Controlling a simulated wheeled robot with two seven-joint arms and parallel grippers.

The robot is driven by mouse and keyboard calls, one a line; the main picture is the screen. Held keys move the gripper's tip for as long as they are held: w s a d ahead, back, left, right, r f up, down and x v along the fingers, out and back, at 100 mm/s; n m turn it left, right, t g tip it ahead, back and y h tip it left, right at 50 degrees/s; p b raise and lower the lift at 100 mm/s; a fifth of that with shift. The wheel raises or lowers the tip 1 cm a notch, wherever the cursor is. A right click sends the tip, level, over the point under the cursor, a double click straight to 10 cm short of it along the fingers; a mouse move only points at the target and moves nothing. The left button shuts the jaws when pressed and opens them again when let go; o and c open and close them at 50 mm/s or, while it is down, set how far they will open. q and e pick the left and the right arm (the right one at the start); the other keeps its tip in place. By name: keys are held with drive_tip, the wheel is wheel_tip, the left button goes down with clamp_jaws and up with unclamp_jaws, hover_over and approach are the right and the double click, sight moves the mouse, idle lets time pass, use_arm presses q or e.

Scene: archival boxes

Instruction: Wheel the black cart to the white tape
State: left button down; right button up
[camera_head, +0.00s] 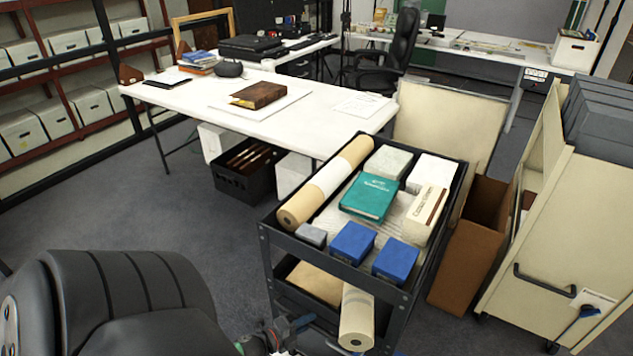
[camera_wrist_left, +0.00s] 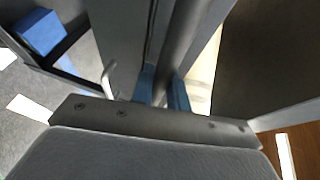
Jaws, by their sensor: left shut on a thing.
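The black cart (camera_head: 268,250) stands at the lower middle of the head view. It carries paper rolls, a teal box (camera_head: 369,197), blue boxes (camera_head: 352,243) and pale boxes. My left gripper (camera_head: 297,325) is low at the cart's near side. In the left wrist view its blue fingers (camera_wrist_left: 163,90) are shut on a grey bar of the cart (camera_wrist_left: 180,45). White strips (camera_wrist_left: 30,109) lie on the grey floor in that view; I cannot tell whether they are the tape.
A white table (camera_head: 190,101) with a brown book stands behind the cart, with a black crate (camera_head: 247,182) below. A brown open box (camera_head: 463,262) and a cream cart (camera_head: 545,250) stand close on the right. Grey floor is clear at the left.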

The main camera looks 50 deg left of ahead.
use_arm(q)
drive_tip(key=s, duration=0.2)
drive_tip(key=s+d, duration=0.1)
drive_tip(key=s, duration=0.1)
drive_tip(key=shift+s+d, duration=0.1)
drive_tip(key=shift+s, duration=0.25)
use_arm(e)
drive_tip(key=shift+d+r, duration=0.1)
drive_tip(key=shift+d, duration=0.3)
drive_tip(key=shift+s, duration=0.1)
use_arm(q)
drive_tip(key=c, duration=1.4)
unclamp_jaws()
drive_tip(key=shift+o, duration=0.2)
use_arm(e)
drive_tip(key=shift+a, duration=0.3)
